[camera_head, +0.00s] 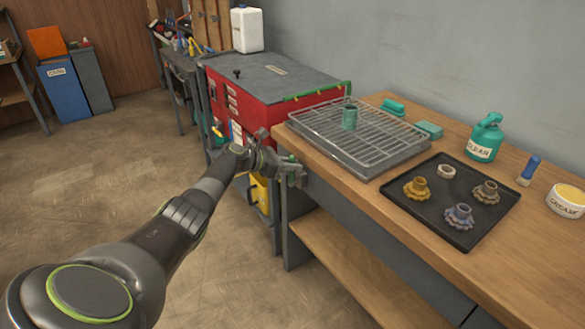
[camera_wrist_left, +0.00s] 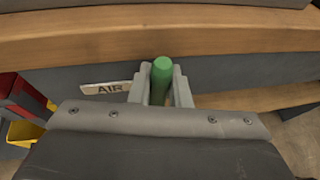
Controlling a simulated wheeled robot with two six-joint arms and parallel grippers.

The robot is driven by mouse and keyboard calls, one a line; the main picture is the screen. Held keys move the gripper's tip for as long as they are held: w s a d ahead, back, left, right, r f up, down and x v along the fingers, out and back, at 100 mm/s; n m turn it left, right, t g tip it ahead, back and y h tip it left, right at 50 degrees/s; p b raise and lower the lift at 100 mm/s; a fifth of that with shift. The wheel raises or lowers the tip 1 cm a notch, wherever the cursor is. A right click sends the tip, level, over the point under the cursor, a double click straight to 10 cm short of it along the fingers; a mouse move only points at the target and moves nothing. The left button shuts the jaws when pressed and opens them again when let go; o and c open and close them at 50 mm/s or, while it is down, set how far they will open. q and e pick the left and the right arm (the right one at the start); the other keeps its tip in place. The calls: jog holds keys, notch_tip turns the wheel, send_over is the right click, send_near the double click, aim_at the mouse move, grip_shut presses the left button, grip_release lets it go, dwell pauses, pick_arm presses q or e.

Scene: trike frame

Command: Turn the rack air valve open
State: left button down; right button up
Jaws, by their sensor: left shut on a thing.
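The air valve's green handle (camera_wrist_left: 161,72) shows in the left wrist view, just below the wooden bench edge and right of a plate marked AIR (camera_wrist_left: 107,88). My left gripper (camera_wrist_left: 160,92) has its two fingers on either side of this handle and is shut on it. In the head view my left gripper (camera_head: 294,176) is at the near left corner of the bench, below the top. There the arm and fingers hide most of the valve. The valve's body is hidden in the wrist view too. My right gripper is in neither view.
The bench top (camera_head: 345,185) overhangs just above the gripper. It carries a wire rack over a tray (camera_head: 400,156), a black tray (camera_head: 477,230) with several gears, and a green bottle (camera_head: 485,137). A red cabinet (camera_head: 270,92) stands behind the arm. The floor at left is clear.

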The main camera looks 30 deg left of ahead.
pick_arm(q)
jog(key=shift+a, duration=0.1)
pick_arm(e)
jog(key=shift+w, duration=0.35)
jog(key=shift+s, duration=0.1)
pick_arm(q)
jog(key=c, duration=1.3)
grip_release()
jog(key=shift+c, duration=0.2)
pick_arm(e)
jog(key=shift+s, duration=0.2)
pick_arm(q)
jog(key=p+v, duration=0.1)
jog(key=v, duration=1.6)
jog(key=shift+p, duration=0.3)
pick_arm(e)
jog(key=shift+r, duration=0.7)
pick_arm(q)
jog(key=shift+s+a, duration=0.1)
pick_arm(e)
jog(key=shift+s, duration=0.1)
